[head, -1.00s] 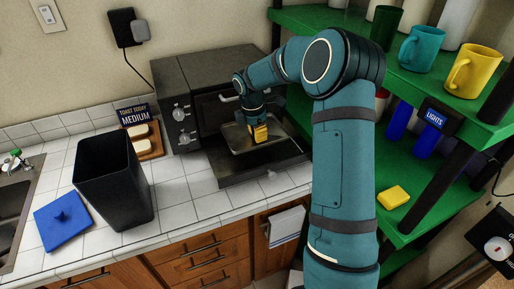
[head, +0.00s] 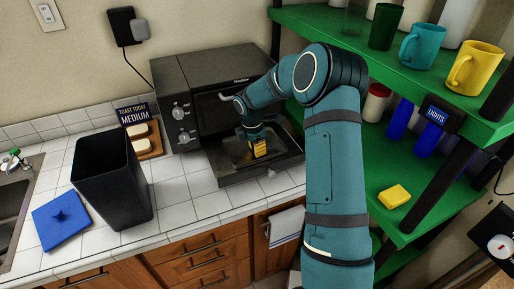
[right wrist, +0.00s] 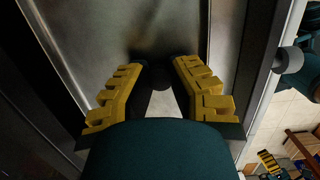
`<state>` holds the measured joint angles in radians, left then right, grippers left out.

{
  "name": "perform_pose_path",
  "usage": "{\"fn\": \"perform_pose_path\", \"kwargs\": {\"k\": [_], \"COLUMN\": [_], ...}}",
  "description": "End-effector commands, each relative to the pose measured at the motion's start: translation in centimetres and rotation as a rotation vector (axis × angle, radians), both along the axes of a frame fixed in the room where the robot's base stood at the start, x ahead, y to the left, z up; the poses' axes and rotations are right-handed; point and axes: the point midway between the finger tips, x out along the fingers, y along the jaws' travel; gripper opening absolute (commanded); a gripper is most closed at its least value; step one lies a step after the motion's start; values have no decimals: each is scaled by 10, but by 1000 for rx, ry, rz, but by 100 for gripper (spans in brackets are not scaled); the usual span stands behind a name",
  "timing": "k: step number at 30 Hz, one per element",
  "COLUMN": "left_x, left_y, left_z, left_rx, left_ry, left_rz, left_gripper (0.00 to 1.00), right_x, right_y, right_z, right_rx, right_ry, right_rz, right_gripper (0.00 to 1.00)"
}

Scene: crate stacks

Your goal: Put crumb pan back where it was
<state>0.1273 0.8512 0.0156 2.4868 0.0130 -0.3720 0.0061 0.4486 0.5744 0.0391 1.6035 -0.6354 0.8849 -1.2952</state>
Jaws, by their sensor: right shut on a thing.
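The crumb pan (head: 230,152) is a shallow grey metal tray, low at the open front of the dark toaster oven (head: 176,82). My right gripper (head: 259,149) is over the pan, with its yellow fingers pointing down. In the right wrist view the fingers (right wrist: 160,88) stand either side of a small dark round part, with the grey metal of the pan (right wrist: 95,35) beyond. The gripper is shut on the pan. Whether the pan sits fully on the oven floor is hidden. A small yellow ridged piece at the lower right of the wrist view looks like my left gripper (right wrist: 270,161).
The oven's lowered door (head: 262,168) reaches toward the counter edge. A green shelf (head: 418,200) with mugs and a yellow sponge (head: 394,196) is close on the right.

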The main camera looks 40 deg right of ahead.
Motion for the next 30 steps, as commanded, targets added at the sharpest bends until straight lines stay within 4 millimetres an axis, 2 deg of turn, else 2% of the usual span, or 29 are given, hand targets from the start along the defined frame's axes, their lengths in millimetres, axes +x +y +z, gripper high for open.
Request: {"fn": "perform_pose_path", "kwargs": {"k": [1,2,3,4,13,17,30], "left_x": [0,0,0,0,0,0,3], "left_y": [0,0,0,0,0,0,1], "left_z": [-1,-1,-1,-1,0,2,11], "left_rx": [0,0,0,0,0,0,2], "left_ry": [1,1,1,1,0,-1,-8], "left_rz": [0,0,0,0,0,0,6], "left_gripper": [41,41,41,41,41,41,41], "right_x": [0,0,0,0,0,0,3], "right_y": [0,0,0,0,0,1,13], "right_z": [-2,-2,-2,-2,-1,9,93], "right_rx": [0,0,0,0,0,0,0], "right_ry": [0,0,0,0,0,-1,-2], "right_rz": [0,0,0,0,0,0,1], "right_gripper": [0,26,40,42,42,42,42]}}
